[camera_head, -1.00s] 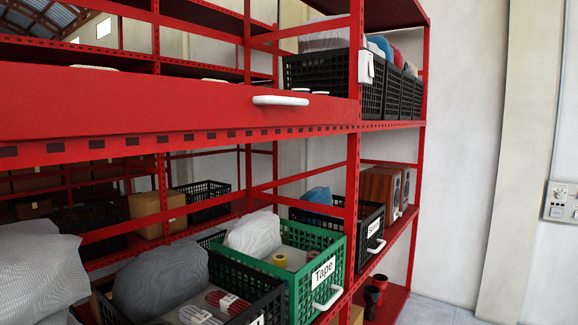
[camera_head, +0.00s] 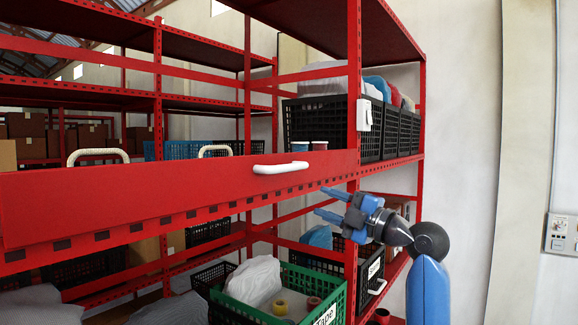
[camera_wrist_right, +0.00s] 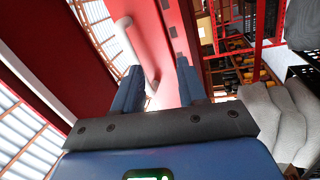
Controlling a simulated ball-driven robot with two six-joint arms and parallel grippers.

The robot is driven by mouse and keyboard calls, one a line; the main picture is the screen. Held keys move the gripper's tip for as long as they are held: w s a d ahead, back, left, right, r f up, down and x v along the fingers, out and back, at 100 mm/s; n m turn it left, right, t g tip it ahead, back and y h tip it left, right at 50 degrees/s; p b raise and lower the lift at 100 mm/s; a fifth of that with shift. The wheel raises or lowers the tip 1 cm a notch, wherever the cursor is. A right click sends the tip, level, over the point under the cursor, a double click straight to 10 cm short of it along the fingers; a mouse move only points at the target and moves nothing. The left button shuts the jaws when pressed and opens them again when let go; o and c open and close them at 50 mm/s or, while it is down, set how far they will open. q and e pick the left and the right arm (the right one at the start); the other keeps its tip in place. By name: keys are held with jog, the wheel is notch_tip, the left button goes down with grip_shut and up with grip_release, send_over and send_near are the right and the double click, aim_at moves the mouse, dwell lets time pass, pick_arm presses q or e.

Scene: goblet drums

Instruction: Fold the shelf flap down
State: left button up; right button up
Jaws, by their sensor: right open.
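The shelf flap (camera_head: 150,195) is a long red panel standing upright along the front edge of the middle shelf. A white bar handle (camera_head: 290,168) sits on its outer face near the right end. My right gripper (camera_head: 320,202) is open and empty, just below and right of the handle, in front of the shelf's lower edge. In the right wrist view, the handle (camera_wrist_right: 136,50) shows beyond the left finger, and the red flap (camera_wrist_right: 158,40) fills the space ahead of the fingers (camera_wrist_right: 158,76). The gripper appears apart from the handle. My left gripper is out of view.
A red shelf post (camera_head: 352,100) rises right of the flap. Black crates (camera_head: 330,118) stand behind it on the shelf. A green crate (camera_head: 285,290) and a grey-white bag (camera_head: 252,282) are below.

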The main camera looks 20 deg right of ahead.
aim_at(292, 169)
notch_tip(292, 169, up, 5)
jog(key=s+n+g+y, duration=0.1)
jog(key=s+n, duration=0.1)
jog(key=n, duration=0.1)
jog(key=p+x, duration=0.1)
jog(key=x, duration=0.2)
jog(key=p+x, duration=0.2)
jog(key=x, duration=0.2)
jog(key=p+x, duration=0.2)
jog(key=x, duration=0.1)
jog(key=shift+s+a+r, duration=0.2)
jog(key=shift+a+r, duration=0.05)
jog(key=shift+a, duration=0.15)
jog(key=shift+w+a+p, duration=0.25)
jog(key=shift+w+p, duration=0.15)
jog(key=shift+c, duration=0.4)
grip_shut()
